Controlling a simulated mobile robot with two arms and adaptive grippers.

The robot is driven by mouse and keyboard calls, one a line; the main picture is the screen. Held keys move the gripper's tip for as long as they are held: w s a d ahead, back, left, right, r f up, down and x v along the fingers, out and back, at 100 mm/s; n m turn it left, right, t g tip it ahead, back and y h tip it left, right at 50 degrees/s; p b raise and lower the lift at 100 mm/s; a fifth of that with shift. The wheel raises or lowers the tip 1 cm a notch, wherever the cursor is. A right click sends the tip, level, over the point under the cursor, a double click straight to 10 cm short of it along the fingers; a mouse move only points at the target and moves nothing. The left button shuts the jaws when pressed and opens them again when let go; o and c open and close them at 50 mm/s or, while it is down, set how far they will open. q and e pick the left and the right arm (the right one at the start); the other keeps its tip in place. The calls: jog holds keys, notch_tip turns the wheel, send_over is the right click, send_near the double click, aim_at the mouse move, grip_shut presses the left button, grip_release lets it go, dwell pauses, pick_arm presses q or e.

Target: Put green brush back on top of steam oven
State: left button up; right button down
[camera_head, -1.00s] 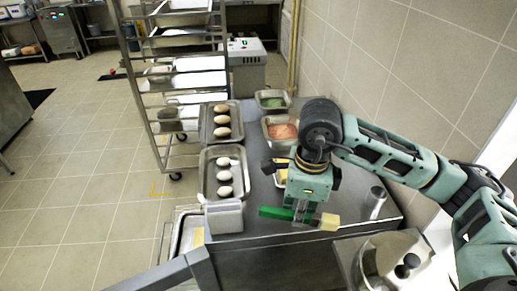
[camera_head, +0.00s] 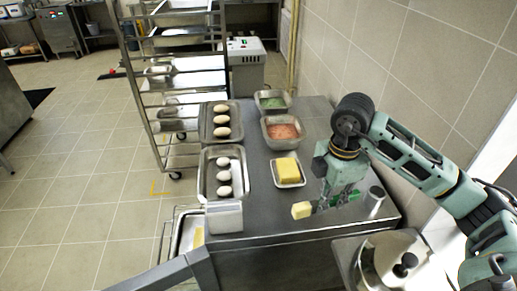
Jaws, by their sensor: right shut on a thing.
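My right gripper (camera_head: 334,202) is shut on the green brush and holds it over the near right part of a steel worktop. The brush's pale yellow bristle head (camera_head: 301,210) points left. Its green handle (camera_head: 347,198) shows to the right of the fingers, and the fingers partly hide its middle. I cannot tell whether the brush touches the surface. The steel unit (camera_head: 290,262) under this worktop may be the steam oven; its front is seen only steeply from above. My left gripper is not in view.
A tray with a yellow block (camera_head: 288,169) lies left of my gripper. Pans of pink (camera_head: 284,131) and green food stand behind. Trays of oval loaves (camera_head: 223,176) line the left edge, near a white container (camera_head: 224,217). A steel cup (camera_head: 375,197) stands right; a lidded pot (camera_head: 392,262) is nearer.

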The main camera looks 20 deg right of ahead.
jog(key=shift+d+m, duration=0.25)
jog(key=shift+m, duration=0.65)
jog(key=w+a+f+p, duration=0.1)
jog(key=w+f, duration=0.1)
jog(key=w, duration=0.1)
jog(key=w+a+f+p, duration=0.1)
jog(key=w+f, duration=0.1)
jog(key=w, duration=0.2)
jog(key=w+a+f+p, duration=0.2)
jog(key=w, duration=0.1)
jog(key=shift+w+f, duration=0.35)
jog(key=shift+f, duration=0.05)
notch_tip(320, 180, down, 4)
jog(key=shift+r+p, duration=0.25)
jog(key=shift+p, duration=0.55)
jog(key=shift+f, duration=0.35)
jog(key=shift+w+f, duration=0.1)
jog(key=shift+f, duration=0.1)
jog(key=c, duration=1.7)
grip_release()
